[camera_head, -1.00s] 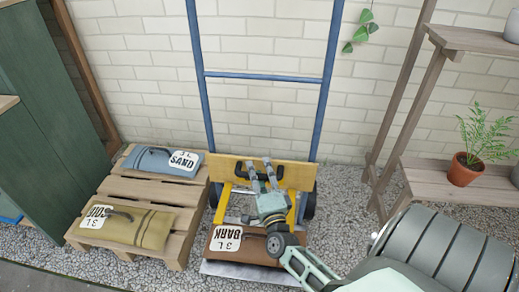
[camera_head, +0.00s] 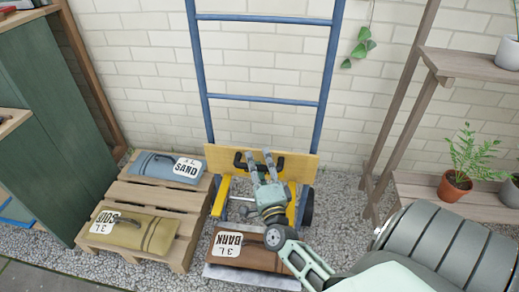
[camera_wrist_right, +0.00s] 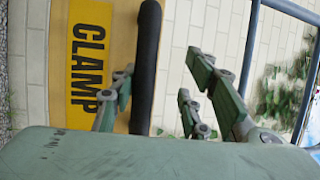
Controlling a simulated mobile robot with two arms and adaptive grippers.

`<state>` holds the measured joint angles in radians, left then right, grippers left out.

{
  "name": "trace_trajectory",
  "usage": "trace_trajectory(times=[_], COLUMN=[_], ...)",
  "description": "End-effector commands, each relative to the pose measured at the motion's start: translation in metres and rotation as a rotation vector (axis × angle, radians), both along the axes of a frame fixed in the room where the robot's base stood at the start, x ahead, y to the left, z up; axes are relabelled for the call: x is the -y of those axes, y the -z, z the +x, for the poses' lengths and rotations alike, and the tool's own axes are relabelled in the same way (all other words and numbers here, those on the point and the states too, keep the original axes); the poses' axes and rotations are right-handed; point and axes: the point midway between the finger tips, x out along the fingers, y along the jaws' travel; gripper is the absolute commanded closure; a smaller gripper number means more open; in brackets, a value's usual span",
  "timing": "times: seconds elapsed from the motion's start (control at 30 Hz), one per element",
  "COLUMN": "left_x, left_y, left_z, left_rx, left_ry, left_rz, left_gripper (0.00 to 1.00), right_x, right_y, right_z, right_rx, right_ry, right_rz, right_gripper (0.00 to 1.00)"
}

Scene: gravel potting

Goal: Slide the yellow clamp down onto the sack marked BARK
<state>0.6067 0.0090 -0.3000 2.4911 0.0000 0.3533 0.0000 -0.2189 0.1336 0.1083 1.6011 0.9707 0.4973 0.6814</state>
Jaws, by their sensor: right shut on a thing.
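The yellow clamp (camera_head: 222,158) is a wide board with a black handle, set across the blue hand truck above the sack. The brown sack marked BARK (camera_head: 272,259) lies on the truck's metal toe plate (camera_head: 225,273), and a gap shows between board and sack. My right gripper (camera_head: 262,158) is shut on the clamp's handle. In the right wrist view the black handle (camera_wrist_right: 146,60) passes between the fingers, beside the CLAMP label (camera_wrist_right: 88,60). My right wrist hides part of the sack's top. My left gripper is out of view.
The blue hand truck (camera_head: 328,80) stands before a brick wall. Left of it, a wooden pallet (camera_head: 135,193) carries a SAND sack (camera_head: 150,164) and another sack (camera_head: 150,236). A plant shelf (camera_head: 420,185) stands at right. Gravel surrounds the truck.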

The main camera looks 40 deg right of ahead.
Motion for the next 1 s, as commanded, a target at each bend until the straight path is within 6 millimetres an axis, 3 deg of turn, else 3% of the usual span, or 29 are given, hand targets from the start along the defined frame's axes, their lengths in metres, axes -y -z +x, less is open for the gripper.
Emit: trace_trajectory(times=[0.1,1.0], left_x=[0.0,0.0], left_y=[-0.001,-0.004], left_z=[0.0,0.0], left_rx=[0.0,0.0], left_ry=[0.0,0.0], left_rz=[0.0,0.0], left_gripper=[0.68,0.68], right_x=[0.001,-0.028], right_y=[-0.005,0.011], right_z=[-0.001,-0.056], right_rx=[0.01,0.0], right_ry=[0.004,0.0], right_rz=[-0.004,0.0], right_gripper=[0.64,0.64])
